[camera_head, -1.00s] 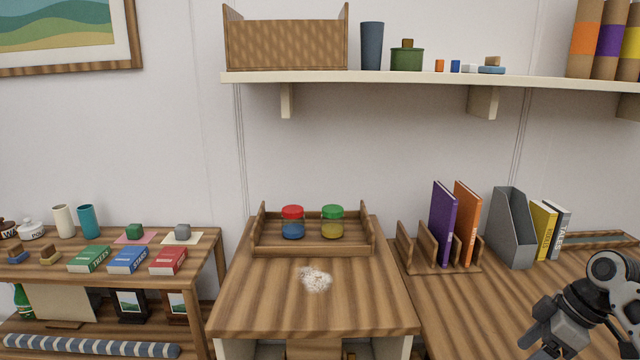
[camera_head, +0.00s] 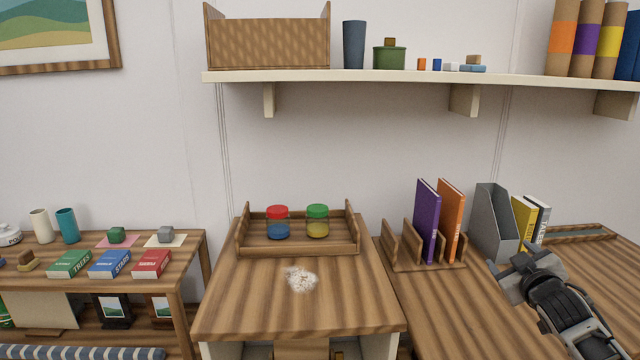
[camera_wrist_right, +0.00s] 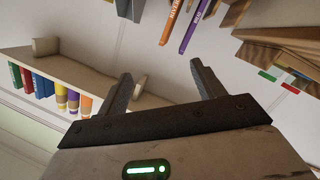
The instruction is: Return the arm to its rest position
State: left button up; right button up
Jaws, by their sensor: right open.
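My right gripper (camera_head: 524,270) is at the lower right of the head view, in front of the grey magazine file (camera_head: 494,222) and over the right-hand desk. Its two fingers stand apart with nothing between them, as the right wrist view also shows (camera_wrist_right: 162,78). My left gripper is not in view.
A wooden rack (camera_head: 431,264) holds a purple book (camera_head: 427,220) and an orange book (camera_head: 450,218), left of the gripper. A yellow book (camera_head: 522,222) stands beyond it. A tray (camera_head: 298,249) with two jars and a white powdery patch (camera_head: 301,279) are on the middle cabinet.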

jog(key=s+a+f+g+y, duration=0.35)
jog(key=s+a+f, duration=0.75)
jog(key=a+f, duration=0.5)
jog(key=s+a+f+m+g+y, duration=0.1)
jog(key=s+a+f, duration=0.2)
jog(key=s+a, duration=0.3)
jog(key=s+a+f+g+y, duration=0.1)
jog(key=s+a+f, duration=0.3)
jog(key=s, duration=1.1)
jog(key=a+y, duration=0.1)
jog(key=a, duration=0.2)
jog(key=shift+s+a+f+m, duration=0.15)
jog(key=shift+s+m, duration=0.25)
